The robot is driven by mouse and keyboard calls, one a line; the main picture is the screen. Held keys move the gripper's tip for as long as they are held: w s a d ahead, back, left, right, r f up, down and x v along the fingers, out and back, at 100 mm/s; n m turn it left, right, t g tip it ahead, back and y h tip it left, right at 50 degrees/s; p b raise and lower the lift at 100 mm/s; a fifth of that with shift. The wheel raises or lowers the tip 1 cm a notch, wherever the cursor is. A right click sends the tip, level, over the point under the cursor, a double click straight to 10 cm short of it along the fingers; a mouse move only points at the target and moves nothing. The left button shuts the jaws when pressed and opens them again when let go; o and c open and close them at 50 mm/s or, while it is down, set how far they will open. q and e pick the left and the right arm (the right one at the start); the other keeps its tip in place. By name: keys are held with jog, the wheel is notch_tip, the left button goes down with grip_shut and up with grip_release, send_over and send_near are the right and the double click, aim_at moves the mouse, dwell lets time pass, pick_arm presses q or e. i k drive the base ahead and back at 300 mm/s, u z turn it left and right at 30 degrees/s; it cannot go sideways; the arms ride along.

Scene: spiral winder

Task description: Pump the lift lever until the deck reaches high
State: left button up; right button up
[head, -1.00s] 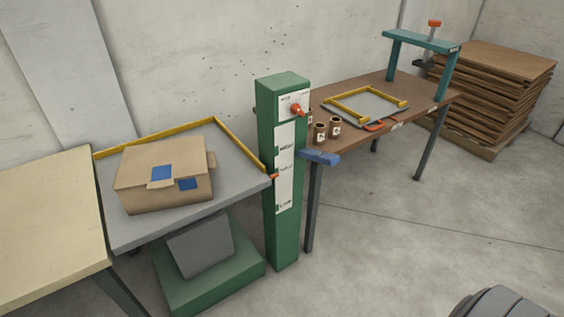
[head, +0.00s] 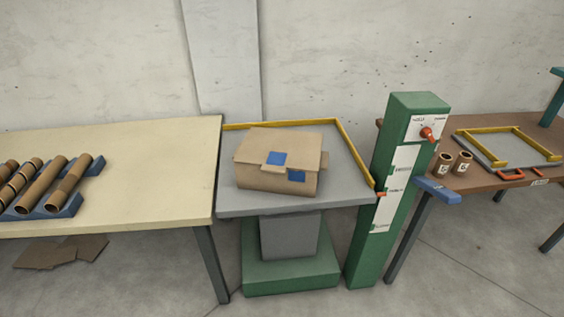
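The lift deck (head: 345,200) is a grey platform with yellow rails on a grey pedestal and green base. A cardboard box (head: 260,178) with blue patches rests on it. The green post (head: 368,250) stands upright at the deck's right and carries a white scale (head: 402,158) with several marks, too small to read surely. An orange pointer (head: 381,194) at the deck's edge is near the middle mark. A blue bar (head: 438,190), perhaps the lever, sticks out right of the post. An orange-red knob (head: 427,134) is near the post's top. Neither gripper is in view.
A cream table (head: 150,150) at left bears brown tubes in a blue rack (head: 65,207). Flat cardboard (head: 60,252) lies below it. A brown table (head: 480,182) at right holds two small cups and a yellow-railed tray (head: 510,148). The floor in front is clear.

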aim_at(449, 196)
jog(key=z, duration=0.65)
jog(key=i, duration=1.05)
jog(key=z, duration=0.35)
